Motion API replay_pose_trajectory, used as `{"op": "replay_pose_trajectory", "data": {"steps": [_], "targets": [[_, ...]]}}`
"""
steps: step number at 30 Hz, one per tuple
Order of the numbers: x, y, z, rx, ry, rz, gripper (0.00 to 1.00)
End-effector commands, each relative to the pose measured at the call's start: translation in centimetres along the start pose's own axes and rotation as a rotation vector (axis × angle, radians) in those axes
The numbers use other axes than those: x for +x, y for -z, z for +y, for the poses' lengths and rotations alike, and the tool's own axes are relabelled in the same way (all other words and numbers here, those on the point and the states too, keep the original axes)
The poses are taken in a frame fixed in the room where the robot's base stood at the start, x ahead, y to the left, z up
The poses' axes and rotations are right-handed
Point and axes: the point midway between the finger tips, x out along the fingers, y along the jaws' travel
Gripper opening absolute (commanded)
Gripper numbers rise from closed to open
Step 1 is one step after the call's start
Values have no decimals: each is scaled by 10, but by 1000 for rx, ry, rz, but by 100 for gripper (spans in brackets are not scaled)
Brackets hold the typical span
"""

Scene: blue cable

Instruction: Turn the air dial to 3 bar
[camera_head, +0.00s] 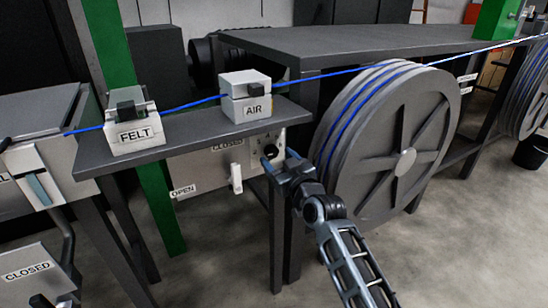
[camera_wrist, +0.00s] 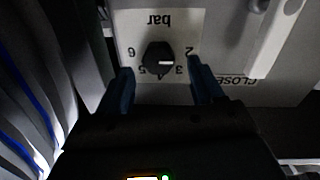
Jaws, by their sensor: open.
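The air dial is a dark round knob (camera_wrist: 158,55) on a pale panel (camera_wrist: 205,22), under the upside-down word "bar" in the wrist view. Numbers 2 to 6 ring it. A short white mark on the knob sits on the side toward 2 and 3; I cannot tell the exact reading. My gripper (camera_wrist: 160,70) is open, with one blue finger on each side of the knob. Whether the fingers touch it I cannot tell. In the head view my gripper (camera_head: 272,168) is at the panel (camera_head: 259,137), and the arm partly hides the dial area.
A white lever (camera_head: 236,178) with CLOSED and OPEN labels is left of my gripper. Boxes marked AIR (camera_head: 246,97) and FELT (camera_head: 133,125) stand on the shelf above, with the blue cable (camera_head: 205,101) through them. A big grey reel (camera_head: 405,125) is close on the right.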

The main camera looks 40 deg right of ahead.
Motion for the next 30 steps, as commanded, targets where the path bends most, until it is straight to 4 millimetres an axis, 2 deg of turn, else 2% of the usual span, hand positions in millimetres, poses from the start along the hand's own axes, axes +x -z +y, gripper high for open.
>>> {"op": "replay_pose_trajectory", "data": {"steps": [6, 16, 30], "targets": [[20, 0, 0, 0, -1, 0, 66], [23, 0, 0, -1, 0, 0, 66], [22, 0, 0, -1, 0, 0, 20]]}}
